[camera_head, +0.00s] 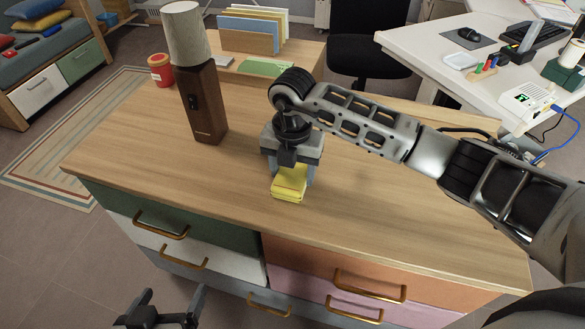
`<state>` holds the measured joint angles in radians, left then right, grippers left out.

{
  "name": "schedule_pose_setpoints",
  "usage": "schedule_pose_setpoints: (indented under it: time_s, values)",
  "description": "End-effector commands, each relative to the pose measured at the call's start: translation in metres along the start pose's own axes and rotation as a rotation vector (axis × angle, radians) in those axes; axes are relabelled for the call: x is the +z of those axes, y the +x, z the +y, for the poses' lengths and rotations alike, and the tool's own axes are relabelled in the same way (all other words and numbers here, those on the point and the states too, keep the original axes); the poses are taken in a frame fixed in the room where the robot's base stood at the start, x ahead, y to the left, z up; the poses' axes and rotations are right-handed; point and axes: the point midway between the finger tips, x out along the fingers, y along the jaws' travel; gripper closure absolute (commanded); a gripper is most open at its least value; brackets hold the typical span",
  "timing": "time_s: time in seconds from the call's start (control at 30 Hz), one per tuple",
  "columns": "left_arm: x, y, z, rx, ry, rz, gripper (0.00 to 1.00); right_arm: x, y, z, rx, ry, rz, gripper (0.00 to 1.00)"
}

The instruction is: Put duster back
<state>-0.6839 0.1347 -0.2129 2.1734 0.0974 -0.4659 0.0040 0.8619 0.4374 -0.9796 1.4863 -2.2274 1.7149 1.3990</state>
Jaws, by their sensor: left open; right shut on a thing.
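The duster (289,184) looks like a small folded yellow pad. It is at the wooden top of the drawer cabinet (190,172), near its front edge. My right gripper (291,172) points down over it and is shut on it, with the fingers partly hiding its back. I cannot tell whether the duster touches the top. My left gripper (160,318) is open and empty, low in front of the cabinet at the bottom left.
A tall brown block with a pale cylinder (201,95) and a red jar (161,70) stand left of my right gripper. A file rack (248,37) and a green pad (265,67) are behind. A white desk (440,75) stands at the right. The cabinet top's front left is clear.

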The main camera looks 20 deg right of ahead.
Motion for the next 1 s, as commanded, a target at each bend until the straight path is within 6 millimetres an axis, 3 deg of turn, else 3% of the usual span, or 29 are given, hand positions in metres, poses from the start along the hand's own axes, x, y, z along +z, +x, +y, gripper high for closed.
schedule_pose_setpoints:
  time_s: [0.03, 0.07, 0.13, 0.4, 0.57, 1.0]
  values:
    - [0.002, 0.001, 0.0, 0.0, -0.001, 0.0, 0.15, 0.0, 0.003, 0.0, -0.001, 0.0, 0.0, 0.63]
    - [0.002, 0.001, 0.0, 0.001, -0.002, 0.0, 0.15, 0.0, 0.003, 0.0, -0.001, 0.0, 0.0, 0.39]
    - [0.001, 0.001, 0.0, 0.001, -0.003, -0.001, 0.15, 0.0, 0.002, 0.0, -0.001, 0.001, 0.0, 0.2]
    - [0.003, 0.0, 0.0, 0.001, -0.004, -0.005, 0.15, 0.0, 0.001, 0.0, 0.0, 0.001, 0.0, 0.2]
    - [0.004, -0.002, 0.001, 0.0, -0.003, -0.012, 0.15, 0.001, -0.011, 0.0, 0.003, 0.0, -0.001, 0.2]
    - [0.006, -0.002, 0.001, 0.0, -0.003, -0.016, 0.15, 0.001, -0.099, 0.0, 0.002, 0.0, -0.003, 0.2]
